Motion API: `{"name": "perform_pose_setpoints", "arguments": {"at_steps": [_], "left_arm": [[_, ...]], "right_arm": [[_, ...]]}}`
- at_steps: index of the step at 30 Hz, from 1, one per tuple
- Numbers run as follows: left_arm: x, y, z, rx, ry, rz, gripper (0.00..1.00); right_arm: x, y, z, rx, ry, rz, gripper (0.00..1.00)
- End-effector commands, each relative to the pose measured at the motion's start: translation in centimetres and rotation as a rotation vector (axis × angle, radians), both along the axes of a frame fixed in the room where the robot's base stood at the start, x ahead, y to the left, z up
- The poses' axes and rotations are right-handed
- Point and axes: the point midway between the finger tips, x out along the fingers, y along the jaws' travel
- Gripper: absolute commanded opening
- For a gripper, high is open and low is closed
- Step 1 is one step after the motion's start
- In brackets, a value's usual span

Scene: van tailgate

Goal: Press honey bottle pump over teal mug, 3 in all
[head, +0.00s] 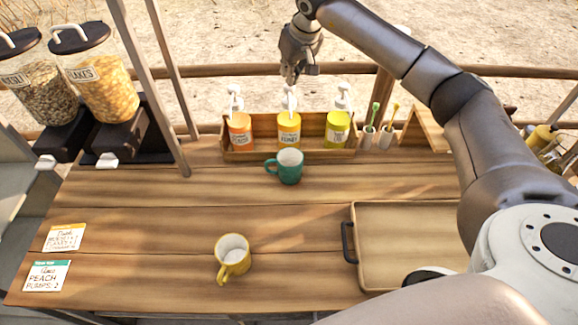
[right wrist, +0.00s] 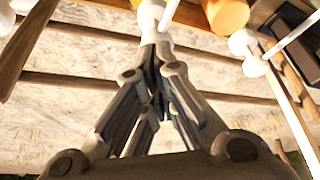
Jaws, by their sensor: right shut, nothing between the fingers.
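The honey bottle (head: 289,130), yellow-orange with a white pump top, stands upright in the middle of a wooden rack. The teal mug (head: 289,167) stands upright on the counter just in front of it, handle to the left. My right gripper (head: 290,78) points down, shut and empty, directly above the honey pump head. In the right wrist view its closed fingertips (right wrist: 156,45) are at a white pump (right wrist: 151,14); I cannot tell whether they touch it. The mug is not seen in that view. My left gripper is not in view.
An orange bottle (head: 240,131) and a yellow-green bottle (head: 338,129) flank the honey bottle. A yellow mug (head: 233,257) stands in front, left of a wooden tray (head: 400,286). Order cards (head: 47,276) lie at left, below cereal dispensers (head: 105,90). The mid-left counter is clear.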

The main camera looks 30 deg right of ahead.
Motion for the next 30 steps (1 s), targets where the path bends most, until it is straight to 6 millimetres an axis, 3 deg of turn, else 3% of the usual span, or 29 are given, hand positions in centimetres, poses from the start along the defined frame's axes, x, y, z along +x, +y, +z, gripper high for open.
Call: {"name": "perform_pose_setpoints", "arguments": {"at_steps": [11, 30], "left_arm": [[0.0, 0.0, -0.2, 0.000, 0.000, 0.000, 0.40], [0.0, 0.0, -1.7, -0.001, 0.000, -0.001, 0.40]], "right_arm": [[0.0, 0.0, -0.2, 0.000, -0.001, 0.000, 0.00], [0.0, 0.0, -2.6, 0.000, 0.001, 0.000, 0.00]]}}
